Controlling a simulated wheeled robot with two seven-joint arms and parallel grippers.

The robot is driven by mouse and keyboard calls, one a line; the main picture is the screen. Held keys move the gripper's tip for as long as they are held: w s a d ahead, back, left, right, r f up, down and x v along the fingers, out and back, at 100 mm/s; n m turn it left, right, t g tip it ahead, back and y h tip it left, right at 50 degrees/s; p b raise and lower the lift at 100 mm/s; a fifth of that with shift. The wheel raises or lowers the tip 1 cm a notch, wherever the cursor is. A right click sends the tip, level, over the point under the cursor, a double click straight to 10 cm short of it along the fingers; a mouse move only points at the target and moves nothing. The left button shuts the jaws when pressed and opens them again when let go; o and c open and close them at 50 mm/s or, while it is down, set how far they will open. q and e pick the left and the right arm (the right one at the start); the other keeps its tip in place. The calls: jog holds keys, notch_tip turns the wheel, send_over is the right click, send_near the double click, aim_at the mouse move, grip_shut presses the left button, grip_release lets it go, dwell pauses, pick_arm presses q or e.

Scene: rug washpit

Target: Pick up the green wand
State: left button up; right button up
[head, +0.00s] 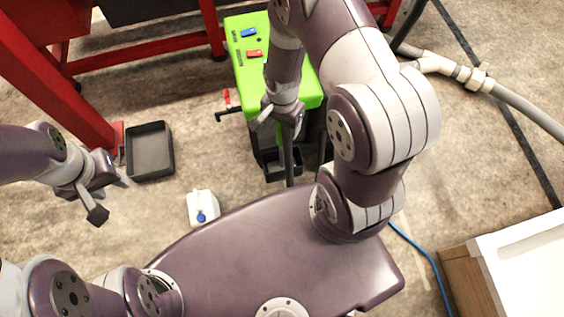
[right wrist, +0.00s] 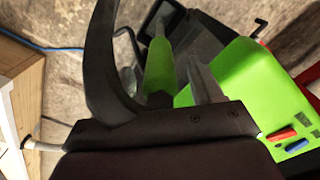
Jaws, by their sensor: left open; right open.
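The green wand (right wrist: 160,68) shows in the right wrist view as a green grip with a grey tube running on from it. It appears between the two spread fingers of my right gripper (right wrist: 155,85); I cannot tell whether either finger touches it. In the head view my right gripper (head: 282,116) is open in front of the green machine (head: 245,70). A dark grey tube (head: 289,165), probably the wand's, runs down below it, and the green grip is hidden there. My left gripper (head: 108,196) is open and empty at the left, over the floor.
A black tray (head: 149,152) and a white jug with a blue cap (head: 202,207) lie on the concrete floor. A red frame (head: 60,85) stands at the left and back. A grey hose (head: 515,98) runs at right, above a white-topped wooden unit (head: 485,280).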

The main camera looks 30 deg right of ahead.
notch_tip(320, 180, down, 3)
jog(key=shift+r+b, duration=0.1)
jog(key=shift+b, duration=0.2)
jog(key=shift+r, duration=0.1)
jog(key=shift+c, duration=0.3)
jog(key=c, duration=1.1)
jog(key=shift+o, duration=0.2)
